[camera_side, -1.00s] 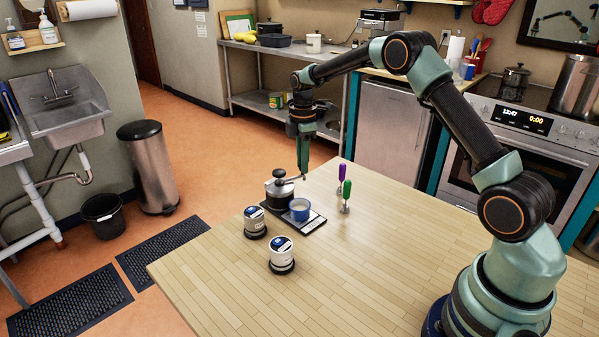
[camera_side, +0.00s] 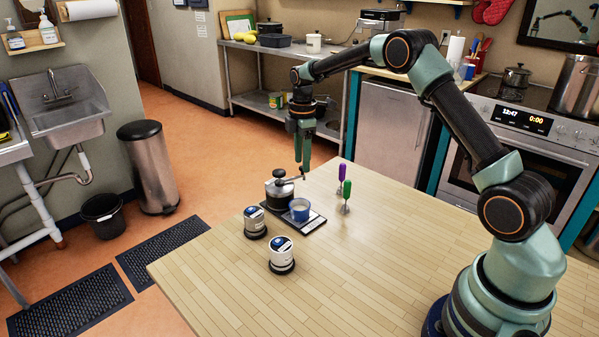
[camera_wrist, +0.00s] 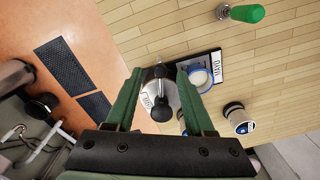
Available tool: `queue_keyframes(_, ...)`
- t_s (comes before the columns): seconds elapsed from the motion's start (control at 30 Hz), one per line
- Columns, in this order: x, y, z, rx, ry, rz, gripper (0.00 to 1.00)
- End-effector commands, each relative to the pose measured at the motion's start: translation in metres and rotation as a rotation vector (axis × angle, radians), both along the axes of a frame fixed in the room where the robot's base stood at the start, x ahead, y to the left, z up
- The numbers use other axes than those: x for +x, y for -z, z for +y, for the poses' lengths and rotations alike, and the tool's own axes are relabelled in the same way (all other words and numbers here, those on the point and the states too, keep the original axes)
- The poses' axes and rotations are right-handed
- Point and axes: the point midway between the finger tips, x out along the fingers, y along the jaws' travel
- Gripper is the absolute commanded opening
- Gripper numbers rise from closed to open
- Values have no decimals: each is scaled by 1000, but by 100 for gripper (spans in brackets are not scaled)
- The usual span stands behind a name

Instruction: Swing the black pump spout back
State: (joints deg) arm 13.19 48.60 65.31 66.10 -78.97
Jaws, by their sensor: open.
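My gripper (camera_side: 303,172) is above the device's right side at the end of that arm, pointing down. In the wrist view its two green fingers (camera_wrist: 160,75) are apart, with the knob and metal rod showing between them. Whether a finger touches the arm cannot be told. Pump bottles (camera_side: 47,30) stand on a wall shelf, far away.
A blue cup (camera_side: 300,210) with pale contents sits right beside the device on a dark labelled tray (camera_side: 312,224). Two white-and-black canisters (camera_side: 255,222) (camera_side: 281,254) stand in front. Purple- and green-handled tools (camera_side: 346,190) stand to the right. The near tabletop (camera_side: 360,270) is clear.

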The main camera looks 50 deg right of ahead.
Motion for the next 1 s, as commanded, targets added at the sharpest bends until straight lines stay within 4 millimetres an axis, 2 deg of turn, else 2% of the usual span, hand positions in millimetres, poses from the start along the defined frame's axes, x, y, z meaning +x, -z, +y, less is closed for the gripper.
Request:
queue_keyframes(0.3, 1, -64, 0, -2, 0, -7, 54)
queue_keyframes(0.5, 1, -96, 0, -1, -1, -5, 54)
queue_keyframes(0.7, 1, -110, 0, -1, -1, -4, 54)
queue_keyframes(1.0, 0, -111, 0, 0, -1, -3, 54)
